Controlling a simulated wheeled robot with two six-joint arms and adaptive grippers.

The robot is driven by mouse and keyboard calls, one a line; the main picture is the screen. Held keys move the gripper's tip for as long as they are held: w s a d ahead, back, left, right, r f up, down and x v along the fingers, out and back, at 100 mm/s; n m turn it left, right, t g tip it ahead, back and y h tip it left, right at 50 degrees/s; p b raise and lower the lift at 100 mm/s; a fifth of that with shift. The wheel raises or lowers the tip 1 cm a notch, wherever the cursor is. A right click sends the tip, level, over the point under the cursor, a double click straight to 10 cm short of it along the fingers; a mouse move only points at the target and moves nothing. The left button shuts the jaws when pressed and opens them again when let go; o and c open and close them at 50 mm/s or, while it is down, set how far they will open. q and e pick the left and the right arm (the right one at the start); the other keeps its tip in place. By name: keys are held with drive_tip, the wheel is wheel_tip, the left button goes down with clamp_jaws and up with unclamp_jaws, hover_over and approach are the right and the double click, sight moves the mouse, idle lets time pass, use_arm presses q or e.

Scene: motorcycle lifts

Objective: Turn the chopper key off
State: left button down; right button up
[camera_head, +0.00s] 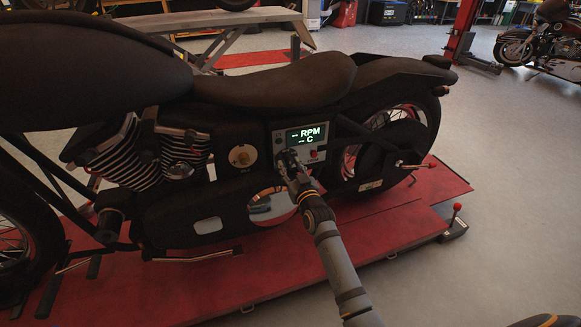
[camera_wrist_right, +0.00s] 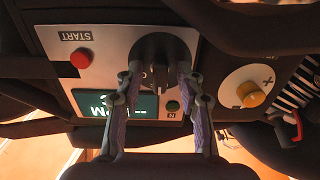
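The black chopper (camera_head: 270,85) stands on a red lift, with a pale control panel (camera_head: 320,155) on its side. The panel's lit display (camera_head: 306,135) shows dashes before RPM and C. In the right wrist view, a dark key switch (camera_wrist_right: 159,75) sits on a round black base on the panel. My right gripper (camera_head: 286,158) is at the panel and hides the key in the head view. In the right wrist view, its fingers (camera_wrist_right: 159,80) straddle the key with a gap on both sides. I cannot tell their exact depth. My left gripper is not in view.
A red START button (camera_wrist_right: 81,58) and a small green N light (camera_wrist_right: 172,106) are close to the key. A yellow knob (camera_head: 243,156) is on a separate plate to the left. The red lift platform (camera_head: 400,215) extends below the bike. Open floor lies to the right.

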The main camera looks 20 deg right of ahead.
drive_tip(key=s, duration=1.2)
drive_tip(key=shift+d, duration=0.2)
